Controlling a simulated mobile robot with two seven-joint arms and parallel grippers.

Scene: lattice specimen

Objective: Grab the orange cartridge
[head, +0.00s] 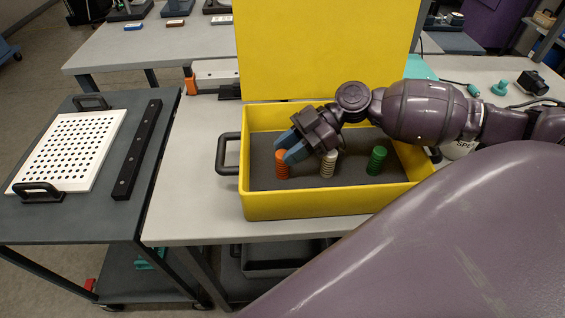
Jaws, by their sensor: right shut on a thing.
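The orange cartridge (282,169) stands upright in the grey foam of the yellow case (330,206), at its left. My right gripper (289,153) reaches in from the right, and its blue fingers are shut on the upper part of the orange cartridge. The fingers hide part of the cartridge's top. A white cartridge (328,164) stands to its right, partly under my gripper. A green cartridge (377,160) stands further right in the same foam. My left gripper is not in view.
The case's yellow lid (325,50) stands open behind. A black handle (228,154) sticks out on the case's left. To the left, a cart holds a white perforated plate (72,145) and a black bar (139,150). The grey table (195,180) is clear left of the case.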

